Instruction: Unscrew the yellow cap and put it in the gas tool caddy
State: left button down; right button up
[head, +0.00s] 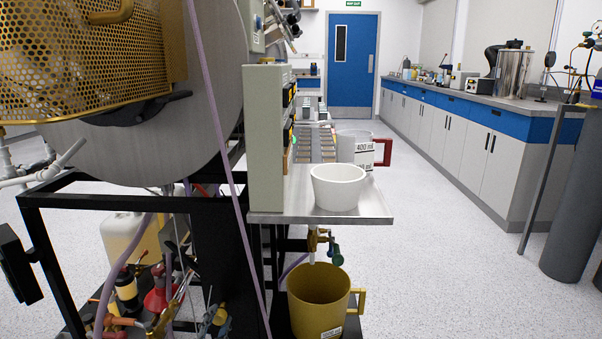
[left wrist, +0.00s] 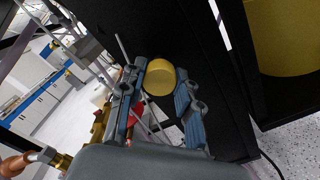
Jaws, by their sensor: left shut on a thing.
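The yellow cap (left wrist: 160,77) is a short round cylinder between the fingertips of my left gripper (left wrist: 158,88) in the left wrist view. The gripper is shut on it, with a blue-grey finger on each side. I cannot tell whether the cap is still threaded on anything. In the head view, my left gripper (head: 213,318) shows only small, low among the clutter under the chamber, and the cap cannot be made out there. No container is clearly recognisable as the gas tool caddy. My right gripper is not in view.
A yellow mug (head: 320,303) stands low under a valve; a white bowl (head: 338,190) sits on the metal shelf (head: 375,208) above. Black frame bars (head: 110,197), hoses and bottles crowd the lower left. Floor at right (head: 440,270) is clear.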

aim_at(219, 320)
pick_arm(q)
jog(key=shift+s+d, duration=0.15)
jog(key=shift+s, duration=1.5)
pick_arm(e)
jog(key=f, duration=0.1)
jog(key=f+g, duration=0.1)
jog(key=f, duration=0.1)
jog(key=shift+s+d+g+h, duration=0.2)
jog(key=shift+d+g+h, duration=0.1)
